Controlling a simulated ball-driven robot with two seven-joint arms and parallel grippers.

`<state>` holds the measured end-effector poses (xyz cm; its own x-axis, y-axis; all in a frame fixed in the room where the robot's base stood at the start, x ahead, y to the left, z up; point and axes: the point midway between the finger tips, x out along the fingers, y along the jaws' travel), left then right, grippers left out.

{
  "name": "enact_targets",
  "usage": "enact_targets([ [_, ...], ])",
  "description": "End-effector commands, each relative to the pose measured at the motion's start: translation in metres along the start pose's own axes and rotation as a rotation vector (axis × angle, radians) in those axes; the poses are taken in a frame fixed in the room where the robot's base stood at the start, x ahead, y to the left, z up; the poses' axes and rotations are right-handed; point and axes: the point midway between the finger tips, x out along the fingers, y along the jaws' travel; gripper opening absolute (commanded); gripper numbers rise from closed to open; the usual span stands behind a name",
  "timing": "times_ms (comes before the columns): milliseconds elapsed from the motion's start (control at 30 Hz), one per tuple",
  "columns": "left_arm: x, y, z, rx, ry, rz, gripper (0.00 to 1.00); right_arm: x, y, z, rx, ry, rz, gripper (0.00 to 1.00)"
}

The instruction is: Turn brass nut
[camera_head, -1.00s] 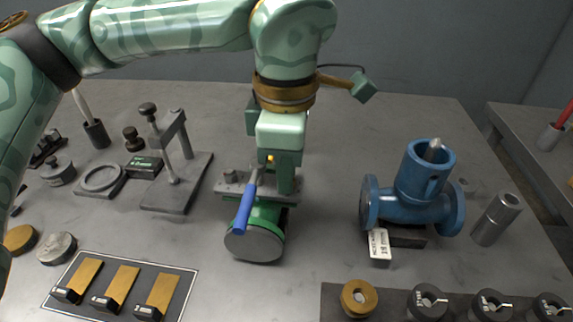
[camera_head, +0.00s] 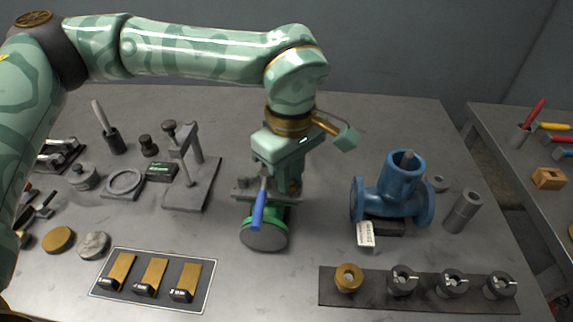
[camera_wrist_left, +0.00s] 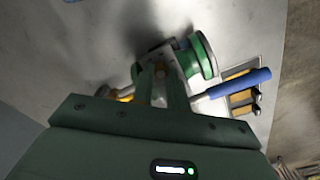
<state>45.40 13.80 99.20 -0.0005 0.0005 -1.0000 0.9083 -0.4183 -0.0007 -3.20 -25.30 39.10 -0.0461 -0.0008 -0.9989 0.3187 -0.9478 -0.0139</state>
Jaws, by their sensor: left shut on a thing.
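A green valve-like fitting (camera_head: 279,212) with a round grey end face (camera_head: 264,236) lies on the table below my left gripper. A lever with a blue handle (camera_head: 258,205) slants down in front of it; in the wrist view the handle (camera_wrist_left: 240,81) reaches out to the right. My right gripper is out of view.
A blue valve body (camera_head: 394,193) stands to the right. A dark strip (camera_head: 326,292) with a brass ring and several grey rings lies in front. A framed board with brass strips (camera_head: 212,280) is at front left. A grey stand (camera_head: 190,185) is close on the left.

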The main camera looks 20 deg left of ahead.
Motion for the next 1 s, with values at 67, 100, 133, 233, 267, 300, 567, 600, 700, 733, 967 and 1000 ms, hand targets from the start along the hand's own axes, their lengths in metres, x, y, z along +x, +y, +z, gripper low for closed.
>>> enact_targets([
  [67, -0.005, 0.000, 0.000, 0.060, 0.001, 0.002, 0.00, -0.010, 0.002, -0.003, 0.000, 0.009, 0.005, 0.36],
  [100, -0.005, 0.000, 0.000, 0.091, 0.001, 0.003, 0.00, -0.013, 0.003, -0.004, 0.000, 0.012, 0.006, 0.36],
  [133, -0.005, 0.000, 0.000, 0.113, 0.001, 0.003, 0.00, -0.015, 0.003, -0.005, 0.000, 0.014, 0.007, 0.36],
  [233, -0.004, 0.000, 0.000, 0.179, 0.001, 0.002, 0.00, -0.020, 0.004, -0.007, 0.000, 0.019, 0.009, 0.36],
  [267, -0.004, 0.001, 0.000, 0.197, 0.001, 0.002, 0.00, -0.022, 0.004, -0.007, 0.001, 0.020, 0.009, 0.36],
  [300, -0.004, 0.001, 0.000, 0.219, 0.001, 0.002, 0.00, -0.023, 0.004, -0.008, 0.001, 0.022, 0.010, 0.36],
  [567, -0.002, 0.002, 0.000, 0.311, 0.000, 0.003, 0.00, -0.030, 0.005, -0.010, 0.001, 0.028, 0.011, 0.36],
  [600, -0.002, 0.002, 0.000, 0.318, 0.000, 0.002, 0.00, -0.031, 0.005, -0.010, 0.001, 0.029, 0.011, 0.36],
  [700, -0.001, 0.002, 0.000, 0.331, 0.000, 0.002, 0.00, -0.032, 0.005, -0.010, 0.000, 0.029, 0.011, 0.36],
  [733, -0.001, 0.002, 0.000, 0.333, 0.000, 0.002, 0.00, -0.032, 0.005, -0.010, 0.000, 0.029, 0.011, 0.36],
  [967, 0.000, 0.002, 0.000, 0.337, -0.001, 0.001, 0.00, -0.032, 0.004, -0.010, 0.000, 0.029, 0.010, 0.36],
  [1000, 0.000, 0.002, 0.000, 0.337, -0.001, 0.001, 0.00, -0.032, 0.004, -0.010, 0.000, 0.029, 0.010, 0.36],
])
